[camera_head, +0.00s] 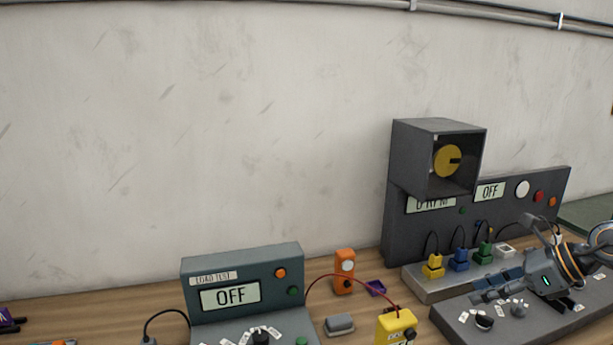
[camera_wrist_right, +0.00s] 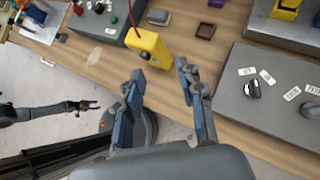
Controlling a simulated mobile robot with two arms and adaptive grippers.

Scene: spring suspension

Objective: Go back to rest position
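My right gripper (camera_head: 482,290) reaches in from the right in the head view, in front of the dark grey panel with knobs (camera_head: 545,318). In the right wrist view its two blue-padded fingers (camera_wrist_right: 161,76) stand wide apart with nothing between them. Beyond the fingertips is a yellow meter (camera_wrist_right: 150,48), apart from them; it also shows in the head view (camera_head: 396,326). My left gripper (camera_wrist_right: 88,105) shows small at the left of the right wrist view, over the floor. It is too small to tell if it is open or shut. It is outside the head view.
A load test box (camera_head: 245,260) reading OFF stands on the wooden table. A tall panel (camera_head: 540,205) with a speaker-like box (camera_head: 405,155) stands behind. Yellow, blue and green plugs (camera_head: 458,258) sit on a grey strip. An orange device (camera_head: 344,272) stands between.

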